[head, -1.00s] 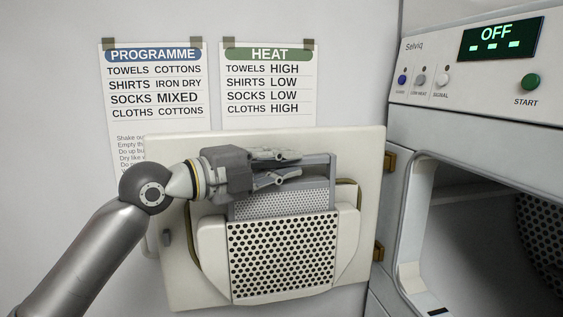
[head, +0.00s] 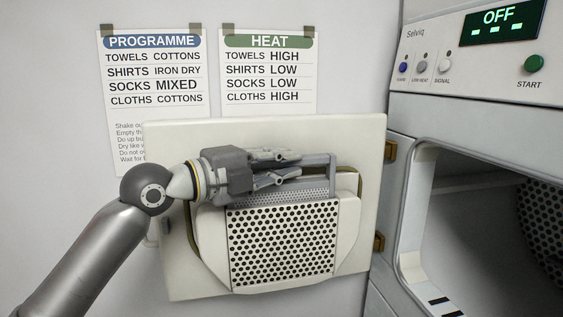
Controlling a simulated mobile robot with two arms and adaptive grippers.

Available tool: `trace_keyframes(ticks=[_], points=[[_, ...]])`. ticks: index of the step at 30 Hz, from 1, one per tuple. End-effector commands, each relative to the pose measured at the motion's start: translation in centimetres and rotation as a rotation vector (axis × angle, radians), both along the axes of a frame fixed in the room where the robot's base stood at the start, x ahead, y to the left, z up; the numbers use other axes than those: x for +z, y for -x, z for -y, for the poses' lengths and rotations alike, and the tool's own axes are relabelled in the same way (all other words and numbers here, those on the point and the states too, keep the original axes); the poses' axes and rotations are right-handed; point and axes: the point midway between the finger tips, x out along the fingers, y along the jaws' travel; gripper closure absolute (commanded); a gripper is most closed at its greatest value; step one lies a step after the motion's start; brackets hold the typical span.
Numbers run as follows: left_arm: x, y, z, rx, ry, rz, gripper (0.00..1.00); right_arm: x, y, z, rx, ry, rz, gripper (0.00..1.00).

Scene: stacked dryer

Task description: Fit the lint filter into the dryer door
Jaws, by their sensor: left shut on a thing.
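The dryer door (head: 366,143) stands open, its inner side facing me. The lint filter (head: 318,196) is a grey frame with fine mesh. Its lower part is hidden behind the perforated panel (head: 283,245) of the door, and only a short strip of mesh and the top handle bar show above the panel. My left gripper (head: 290,166) is shut on the filter's handle at the top left, with the fingers pointing right. Whether the filter is fully seated cannot be seen. My right gripper is not in view.
The dryer (head: 470,145) stands at the right with its drum opening uncovered. Its display (head: 503,24) reads OFF above a green start button (head: 532,64). Two brass hinges (head: 390,150) join the door's right edge. Paper charts (head: 268,72) hang on the wall behind.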

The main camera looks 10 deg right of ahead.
Motion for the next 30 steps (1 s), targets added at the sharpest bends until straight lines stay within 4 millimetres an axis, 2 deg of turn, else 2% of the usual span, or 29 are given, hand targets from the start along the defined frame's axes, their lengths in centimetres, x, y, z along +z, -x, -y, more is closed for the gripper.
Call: trace_keyframes(ticks=[12,13,18,26,30], points=[[-1.1,0.0,0.0,0.0,0.001,0.0,1.0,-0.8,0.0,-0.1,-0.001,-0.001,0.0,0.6],[-1.0,0.0,0.0,0.0,0.001,0.0,0.84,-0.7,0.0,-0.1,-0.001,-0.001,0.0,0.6],[-1.1,0.0,0.0,0.0,0.0,-0.002,0.62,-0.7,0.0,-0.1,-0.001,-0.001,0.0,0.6],[-1.3,0.0,0.0,0.0,-0.003,-0.006,0.61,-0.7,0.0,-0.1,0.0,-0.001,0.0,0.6],[-1.3,0.1,-0.6,0.001,-0.004,-0.007,0.61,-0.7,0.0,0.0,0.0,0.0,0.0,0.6]])
